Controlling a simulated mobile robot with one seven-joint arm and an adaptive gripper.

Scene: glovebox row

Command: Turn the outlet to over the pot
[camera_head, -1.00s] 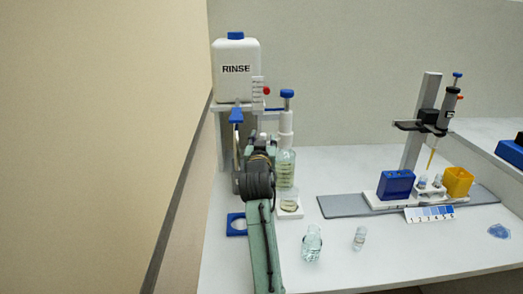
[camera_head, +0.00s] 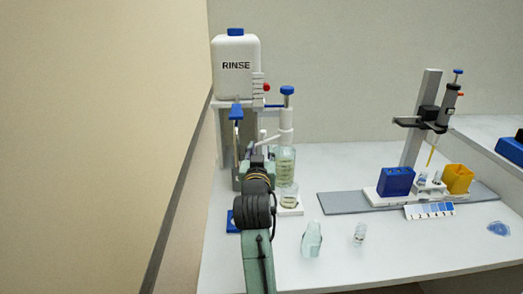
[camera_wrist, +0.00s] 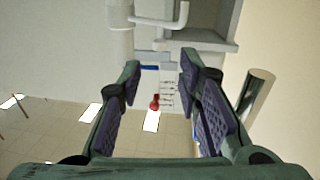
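A bottle-top dispenser with a blue plunger cap (camera_head: 287,90) stands on a pale glass bottle (camera_head: 286,165) at the back left of the bench. A white outlet tube (camera_head: 265,139) reaches left from its side; a white bent tube also shows at the top of the wrist view (camera_wrist: 182,15). A small glass pot (camera_head: 289,198) stands on a white pad in front of the bottle. My gripper (camera_wrist: 160,68) is open in the wrist view with nothing between its fingers. The white tube lies beyond the fingertips, apart from them. In the head view my arm largely hides the gripper.
The white RINSE tank (camera_head: 236,66) stands behind on the left, with a blue lever (camera_head: 236,112) and a red knob (camera_head: 266,87). A blue square (camera_head: 232,222) is partly behind my arm. Two small glass vessels (camera_head: 312,241) (camera_head: 360,234) stand at front; the pipette stand (camera_head: 428,110) is right.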

